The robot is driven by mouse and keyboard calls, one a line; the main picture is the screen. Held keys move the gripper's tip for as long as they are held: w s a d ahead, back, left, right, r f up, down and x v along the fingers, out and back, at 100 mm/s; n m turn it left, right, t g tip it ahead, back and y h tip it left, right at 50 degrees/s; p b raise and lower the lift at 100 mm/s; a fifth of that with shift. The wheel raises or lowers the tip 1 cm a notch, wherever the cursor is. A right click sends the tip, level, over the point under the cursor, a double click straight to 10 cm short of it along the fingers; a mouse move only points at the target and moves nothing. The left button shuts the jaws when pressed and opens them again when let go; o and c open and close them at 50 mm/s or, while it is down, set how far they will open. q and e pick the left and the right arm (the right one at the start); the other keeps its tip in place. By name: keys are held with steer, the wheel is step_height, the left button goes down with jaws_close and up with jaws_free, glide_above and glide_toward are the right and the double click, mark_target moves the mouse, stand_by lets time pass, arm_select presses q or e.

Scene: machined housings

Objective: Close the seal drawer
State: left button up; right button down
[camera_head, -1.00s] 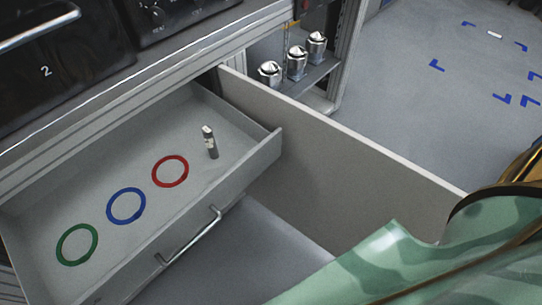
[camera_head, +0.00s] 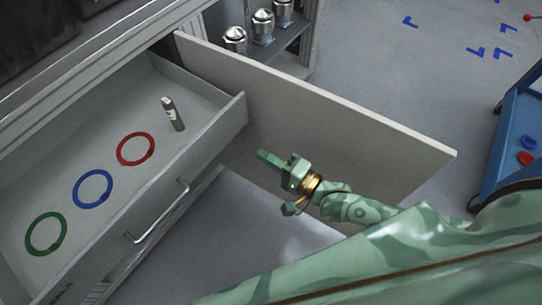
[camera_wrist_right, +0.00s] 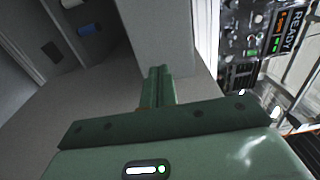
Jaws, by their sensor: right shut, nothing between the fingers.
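The seal drawer (camera_head: 205,145) is pulled out, with a silver bar handle (camera_head: 160,212) on its front. Inside lie a green ring (camera_head: 46,234), a blue ring (camera_head: 93,188) and a red ring (camera_head: 135,149), and a small metal cylinder (camera_head: 174,114) near its right end. My right gripper (camera_head: 264,156) is shut and empty, to the right of the drawer front and apart from the handle. Its shut fingers (camera_wrist_right: 158,88) also show in the right wrist view. My left gripper is not in view.
An open grey door panel (camera_head: 330,105) stands just behind my right gripper. Several metal canisters (camera_head: 262,27) sit on a shelf beyond it. A blue cart (camera_head: 519,125) stands at the right. Open floor (camera_head: 390,60) lies beyond the door.

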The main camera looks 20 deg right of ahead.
mark_target(225, 132)
steer(key=b+x, duration=0.2)
steer(key=x, duration=0.7)
steer(key=shift+w+a+f, duration=0.15)
steer(key=shift+w+a, duration=0.3)
steer(key=shift+w, duration=0.15)
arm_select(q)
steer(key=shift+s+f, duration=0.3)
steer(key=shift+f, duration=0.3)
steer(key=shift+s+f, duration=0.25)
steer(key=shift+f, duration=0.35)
